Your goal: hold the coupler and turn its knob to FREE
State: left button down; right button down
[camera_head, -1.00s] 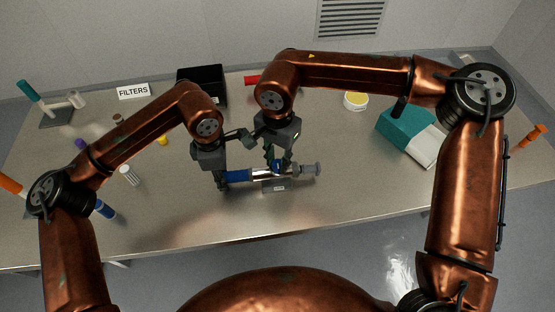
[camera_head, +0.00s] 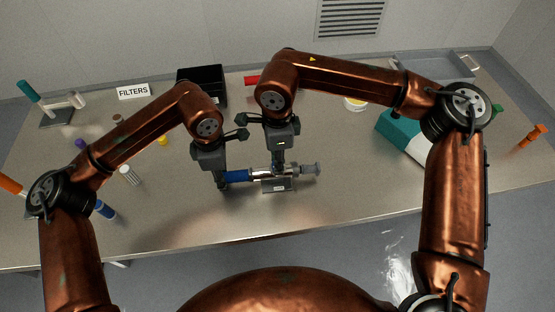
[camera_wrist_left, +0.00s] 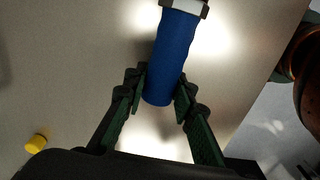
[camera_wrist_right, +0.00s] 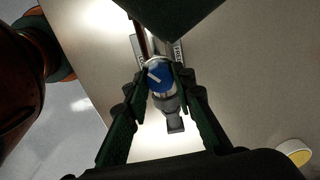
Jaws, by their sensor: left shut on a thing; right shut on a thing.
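The coupler (camera_head: 260,174) lies level near the table's front, with a blue handle (camera_head: 236,176) on the left, a shiny metal body and a grey end (camera_head: 310,169) on the right. My left gripper (camera_head: 222,182) is shut around the blue handle, whose end shows between the fingers in the left wrist view (camera_wrist_left: 170,65). My right gripper (camera_head: 279,166) comes down from above and is shut on the blue knob (camera_wrist_right: 160,78). The knob's white mark points up and left in the right wrist view. Small label plates (camera_wrist_right: 179,54) flank the body; I cannot read their words.
A small labelled block (camera_head: 278,186) sits at the coupler's front. Behind are a black bin (camera_head: 203,82), a FILTERS sign (camera_head: 133,91) and a yellow-topped jar (camera_head: 355,104). A teal and white box (camera_head: 400,133) stands right.

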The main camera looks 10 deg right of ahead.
jog(key=m, duration=0.6)
jog(key=shift+m, duration=0.3)
jog(key=m, duration=1.2)
jog(key=shift+m, duration=0.4)
jog(key=m, duration=0.6)
jog(key=shift+m, duration=0.4)
jog(key=c, duration=1.6)
grip_release()
jog(key=shift+r, duration=0.15)
